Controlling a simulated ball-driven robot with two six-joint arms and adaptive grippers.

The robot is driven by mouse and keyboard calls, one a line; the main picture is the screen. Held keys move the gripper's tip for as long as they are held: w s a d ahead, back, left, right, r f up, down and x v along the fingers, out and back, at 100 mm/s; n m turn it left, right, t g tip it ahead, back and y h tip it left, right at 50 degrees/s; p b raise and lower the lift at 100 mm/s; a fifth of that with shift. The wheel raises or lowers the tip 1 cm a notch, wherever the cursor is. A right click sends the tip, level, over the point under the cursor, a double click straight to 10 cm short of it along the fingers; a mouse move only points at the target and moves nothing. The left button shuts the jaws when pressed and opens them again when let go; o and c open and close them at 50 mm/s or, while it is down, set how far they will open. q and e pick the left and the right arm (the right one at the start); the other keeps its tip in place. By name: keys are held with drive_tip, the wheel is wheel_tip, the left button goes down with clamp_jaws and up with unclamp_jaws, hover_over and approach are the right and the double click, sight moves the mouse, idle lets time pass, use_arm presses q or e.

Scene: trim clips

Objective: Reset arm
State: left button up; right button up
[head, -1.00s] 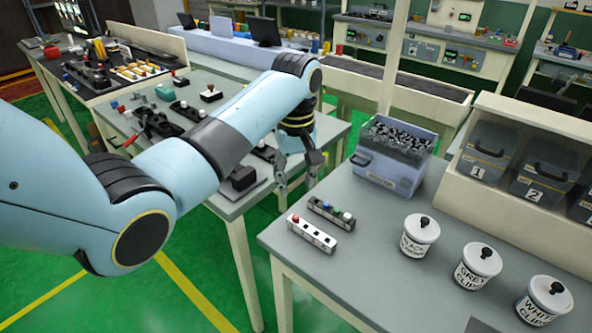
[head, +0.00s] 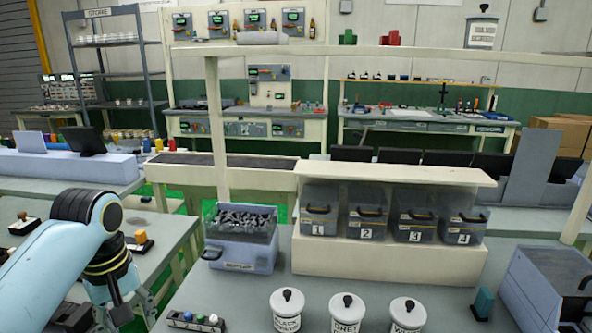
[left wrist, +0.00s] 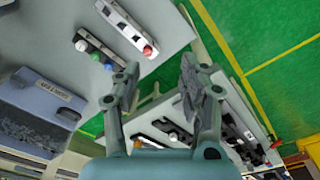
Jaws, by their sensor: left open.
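My left arm comes in from the left in the head view, and its gripper (head: 119,312) hangs at the lower left, partly cut off by the bottom edge. In the left wrist view the left gripper (left wrist: 160,85) is open, with its two fingers wide apart and nothing between them. It hangs over the gap between two tables. My right gripper is not in view.
A bin of dark clips (head: 241,237) stands on the near table. Numbered bins (head: 366,220) sit on a cream rack. White lidded jars (head: 287,311) and a strip with coloured knobs (head: 195,321) are in front. Green floor (left wrist: 265,50) shows beside the tables.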

use_arm(q)
drive_tip(key=s+d+r+m+t, duration=0.1)
drive_tip(key=s+r+m+t, duration=0.3)
drive_tip(key=s, duration=0.7)
drive_tip(key=s+d+r+m+g, duration=0.15)
drive_tip(key=s+m, duration=0.35)
drive_tip(key=s, duration=0.6)
wheel_tip(320, 180, down, 38)
drive_tip(key=s+a+b, duration=0.2)
drive_tip(key=b, duration=1)
drive_tip(key=s+f+g+b, duration=0.1)
drive_tip(key=s+f+b, duration=0.3)
drive_tip(key=s+f, duration=0.5)
drive_tip(key=s+a+f+g+b, duration=0.1)
drive_tip(key=s+f+b, duration=0.4)
drive_tip(key=f, duration=1.2)
drive_tip(key=s, duration=0.4)
drive_tip(key=shift+s+f, duration=0.2)
drive_tip(key=shift+s, duration=0.1)
